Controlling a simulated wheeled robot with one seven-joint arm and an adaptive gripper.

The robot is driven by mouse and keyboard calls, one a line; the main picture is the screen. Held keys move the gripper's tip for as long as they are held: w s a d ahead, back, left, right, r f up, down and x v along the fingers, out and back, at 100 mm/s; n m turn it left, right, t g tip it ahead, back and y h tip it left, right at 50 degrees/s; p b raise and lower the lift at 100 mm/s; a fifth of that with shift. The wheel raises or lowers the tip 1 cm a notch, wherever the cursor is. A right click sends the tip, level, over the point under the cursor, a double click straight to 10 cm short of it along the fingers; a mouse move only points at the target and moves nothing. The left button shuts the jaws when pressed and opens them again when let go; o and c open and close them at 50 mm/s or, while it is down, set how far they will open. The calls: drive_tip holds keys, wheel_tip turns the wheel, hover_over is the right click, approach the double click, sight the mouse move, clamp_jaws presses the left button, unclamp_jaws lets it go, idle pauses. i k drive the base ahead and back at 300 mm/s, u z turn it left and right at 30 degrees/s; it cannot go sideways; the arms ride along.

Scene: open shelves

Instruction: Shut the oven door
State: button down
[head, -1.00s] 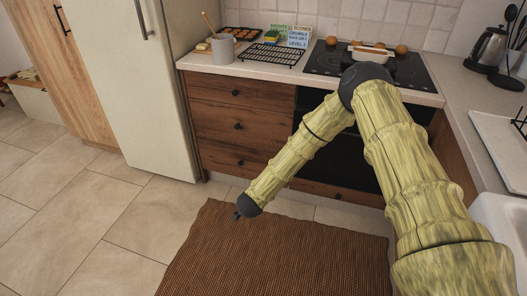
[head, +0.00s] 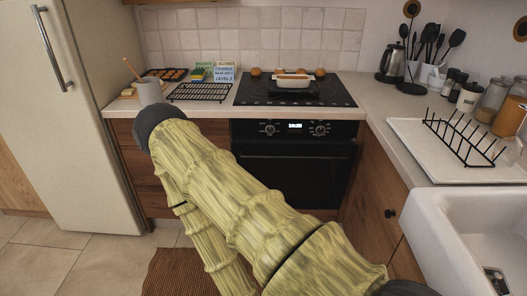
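The black oven (head: 295,131) is built into the counter under the hob, with two knobs and a lit display on its panel. Its dark door (head: 300,182) shows below the panel and looks upright, roughly in line with the cabinet fronts. I cannot tell whether it is fully shut or slightly ajar. My arm crosses in front and hides the door's lower left part. My forearm runs down out of the bottom of the head view, so my gripper is not in view.
A black hob (head: 345,97) carries a white dish (head: 292,82) and several brown round items. A fridge (head: 75,120) stands at the left, a white sink (head: 440,225) at the right. A brown rug (head: 165,272) lies on the floor.

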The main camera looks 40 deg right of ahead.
sight(310, 175)
drive_tip(key=u, duration=0.05)
drive_tip(key=i, duration=0.6)
drive_tip(key=z, duration=1.15)
